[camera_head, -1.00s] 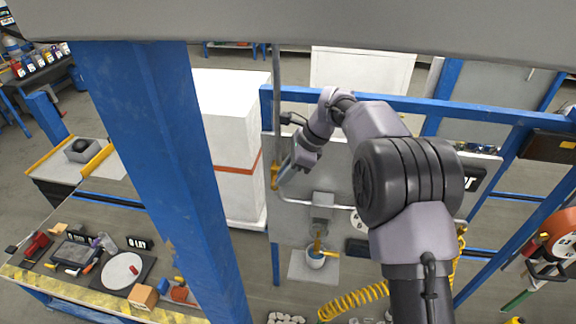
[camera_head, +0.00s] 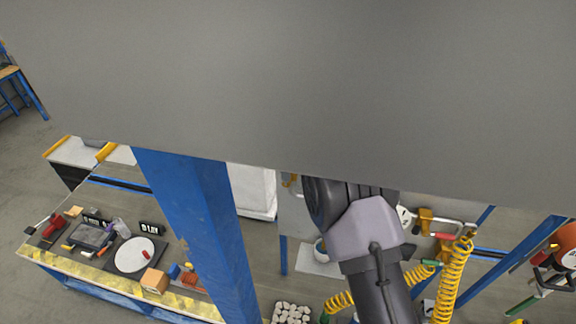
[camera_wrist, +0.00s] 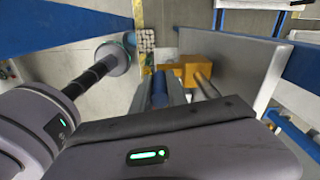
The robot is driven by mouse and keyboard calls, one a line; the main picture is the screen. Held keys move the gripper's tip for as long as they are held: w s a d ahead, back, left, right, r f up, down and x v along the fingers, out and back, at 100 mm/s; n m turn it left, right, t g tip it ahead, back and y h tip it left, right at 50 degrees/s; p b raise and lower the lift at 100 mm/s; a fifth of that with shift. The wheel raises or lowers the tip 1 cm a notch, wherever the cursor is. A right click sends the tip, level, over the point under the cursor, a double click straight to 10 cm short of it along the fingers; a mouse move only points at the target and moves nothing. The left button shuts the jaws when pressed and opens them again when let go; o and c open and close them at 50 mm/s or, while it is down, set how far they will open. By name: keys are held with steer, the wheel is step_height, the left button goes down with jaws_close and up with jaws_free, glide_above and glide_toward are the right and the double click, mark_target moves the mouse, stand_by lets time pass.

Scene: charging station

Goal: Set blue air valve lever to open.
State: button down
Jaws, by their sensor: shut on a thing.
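In the wrist view, the blue lever (camera_wrist: 159,88) lies between the fingers of my gripper (camera_wrist: 160,80), which are shut on it. The brass-yellow valve body (camera_wrist: 196,72) is just right of and beyond the fingertips, beside a grey panel. How far the lever is turned is hard to tell. My gripper is hidden in that view.
A grey overhead slab (camera_head: 300,80) covers the upper head view. A blue post (camera_head: 195,220) stands left of my arm. A workbench with tools (camera_head: 110,270) is at lower left. Yellow coiled hose (camera_head: 452,280) hangs on the right. The grey panel (camera_wrist: 250,70) is close to my gripper.

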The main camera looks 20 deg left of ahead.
stand_by(0.3)
steer(key=c, duration=1.3)
jaws_free()
steer(key=shift+f, duration=0.1)
